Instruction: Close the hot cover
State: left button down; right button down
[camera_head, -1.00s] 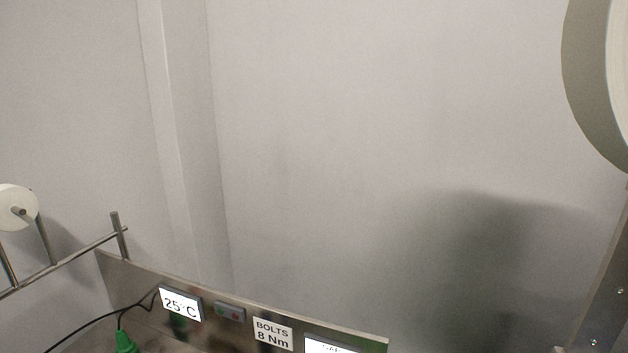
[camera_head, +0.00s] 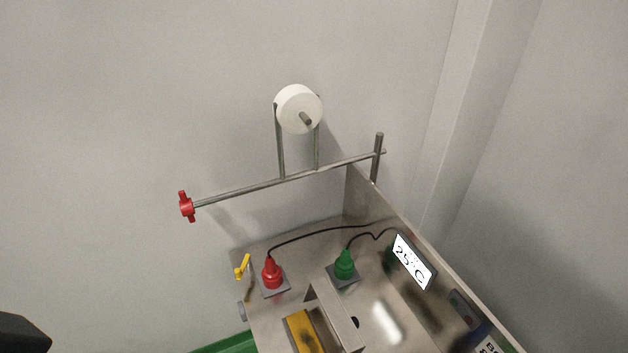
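I cannot make out a part that is clearly the hot cover. A metal machine top (camera_head: 315,235) shows at the lower middle. On it stand a red plug-like fitting (camera_head: 271,274) and a green one (camera_head: 344,265), each with a black cable. A yellow block (camera_head: 303,331) sits beside a raised metal bracket (camera_head: 335,312) at the bottom edge. A display (camera_head: 412,262) on the back panel reads 25°C. Neither gripper can be made out; a dark shape cut off at the lower left edge is unclear.
A rail (camera_head: 240,191) with a red knob (camera_head: 186,206) at its left end rises behind the machine and carries a white roll (camera_head: 298,109). A small yellow handle (camera_head: 242,267) is at the machine's left edge. A green surface (camera_head: 228,344) shows below. Grey walls surround it.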

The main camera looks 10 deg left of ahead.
aim_at(344, 327)
jog(key=i+l+u, duration=0.25)
jog(key=u, duration=0.2)
jog(key=i+l+u, duration=0.2)
jog(key=l+u, duration=0.25)
jog(key=i+l+u, duration=0.1)
jog(key=l+u, duration=1.3)
jog(key=k+l+u, duration=0.2)
jog(key=l+u, duration=0.25)
jog(key=l, duration=0.15)
